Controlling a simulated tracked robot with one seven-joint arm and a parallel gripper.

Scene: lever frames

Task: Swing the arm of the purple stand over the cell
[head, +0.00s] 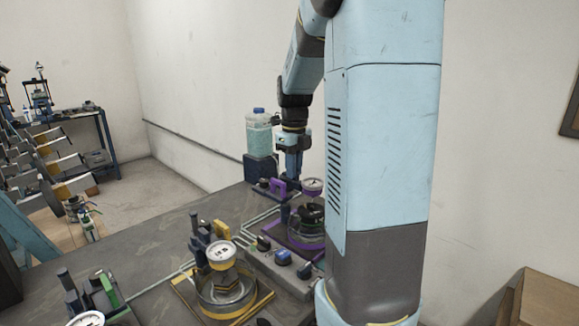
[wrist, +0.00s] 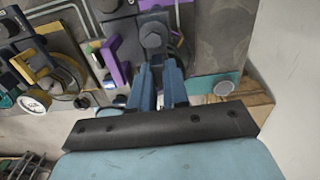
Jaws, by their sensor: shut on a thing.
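The purple stand shows in the head view with its purple base (head: 279,231) on the dark bench and a purple bracket (head: 279,188) behind it. A round gauge (head: 312,185) stands above the round cell (head: 309,222), which my arm partly covers. My gripper (head: 291,172) points down behind the cell, close to the bracket. In the wrist view my gripper (wrist: 158,78) is shut on a dark part below a bolted block (wrist: 153,35); this appears to be the stand's arm. The purple bracket (wrist: 114,62) is just left of the fingers. The fingers hide the contact.
A yellow stand (head: 221,258) is at the front, and a green-handled one (head: 105,290) front left. A grey control box (head: 280,268) sits between the yellow and purple stands. A bottle of pale liquid (head: 258,133) stands behind my gripper, near the wall.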

